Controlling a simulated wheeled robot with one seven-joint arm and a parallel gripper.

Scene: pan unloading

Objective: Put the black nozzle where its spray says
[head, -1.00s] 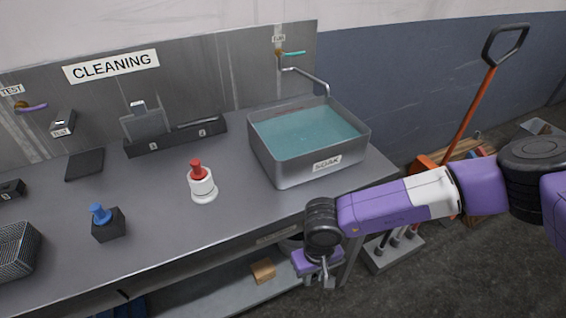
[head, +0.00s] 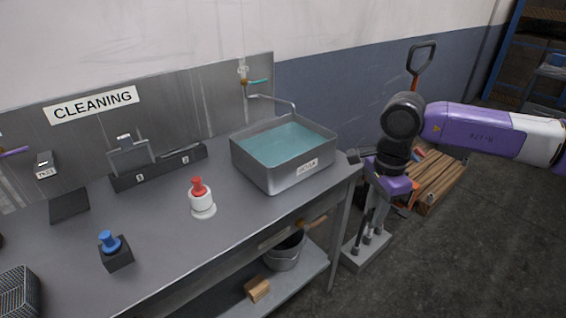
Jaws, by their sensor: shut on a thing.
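My gripper (head: 364,160) is just right of the bench's right corner, beside the basin, its purple body partly hiding the fingers. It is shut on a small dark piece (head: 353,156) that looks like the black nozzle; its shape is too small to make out. No spray shows. A red-topped white piece (head: 201,200) stands upright mid-bench. A blue piece (head: 109,241) stands in a black block at the front left. A grey metal basin (head: 310,180) of teal water, with a label that looks like SOAK, stands at the bench's right end.
The grey bench (head: 170,250) has clear room around the red-topped piece. A black rail (head: 185,163) with labelled places runs along the back. A flat dark pad (head: 69,206) lies at the left, a mesh basket (head: 20,292) at the front left. A bucket (head: 284,252) stands below.

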